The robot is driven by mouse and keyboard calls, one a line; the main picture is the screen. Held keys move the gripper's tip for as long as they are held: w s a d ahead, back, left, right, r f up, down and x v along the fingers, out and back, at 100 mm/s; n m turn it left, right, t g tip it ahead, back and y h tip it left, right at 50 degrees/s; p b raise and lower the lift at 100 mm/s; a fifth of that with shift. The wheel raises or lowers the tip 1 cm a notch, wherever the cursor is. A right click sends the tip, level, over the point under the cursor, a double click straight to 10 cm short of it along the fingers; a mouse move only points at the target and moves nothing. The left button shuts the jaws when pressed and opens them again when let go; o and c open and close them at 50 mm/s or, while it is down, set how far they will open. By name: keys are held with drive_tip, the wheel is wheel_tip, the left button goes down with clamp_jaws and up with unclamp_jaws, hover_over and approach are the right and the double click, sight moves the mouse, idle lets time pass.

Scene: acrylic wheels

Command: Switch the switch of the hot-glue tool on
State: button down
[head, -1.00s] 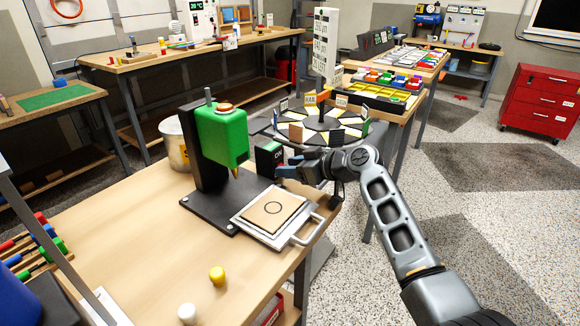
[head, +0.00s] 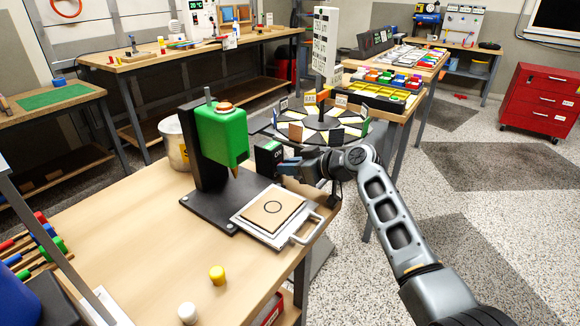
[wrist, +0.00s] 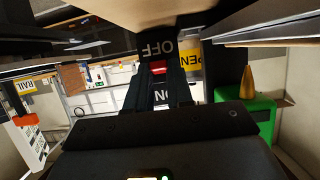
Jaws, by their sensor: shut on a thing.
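The hot-glue tool (head: 222,136) is a green head with an orange-red top on a black stand, with a brass nozzle pointing down; its green body also shows at the right of the wrist view (wrist: 260,117). A dark switch box (head: 268,159) with an ON label stands beside it. In the wrist view the red switch (wrist: 158,68) sits between the OFF and ON labels, at my fingertips. My gripper (head: 289,167) is at the box's right side in the head view; its dark fingers (wrist: 160,78) are shut on the switch, whose exact position is partly hidden.
A board with a drawn circle (head: 273,212) lies on a handled metal plate below the nozzle. A round turntable (head: 322,125) with upright cards stands just behind my gripper. A yellow cap (head: 217,274) and a white cap (head: 187,313) stand at the front of the bench.

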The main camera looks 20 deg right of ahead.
drive_tip(key=shift+r+g+h+p, duration=0.45)
drive_tip(key=shift+r+p, duration=0.2)
drive_tip(key=shift+p, duration=0.6)
drive_tip(key=shift+w+a+g+h+p, duration=0.1)
drive_tip(key=shift+g+h+p, duration=0.25)
drive_tip(key=shift+g+p, duration=0.35)
drive_tip(key=shift+f, duration=0.1)
drive_tip(key=c, duration=1)
unclamp_jaws()
drive_tip(key=v, duration=0.8)
drive_tip(key=shift+b, duration=0.3)
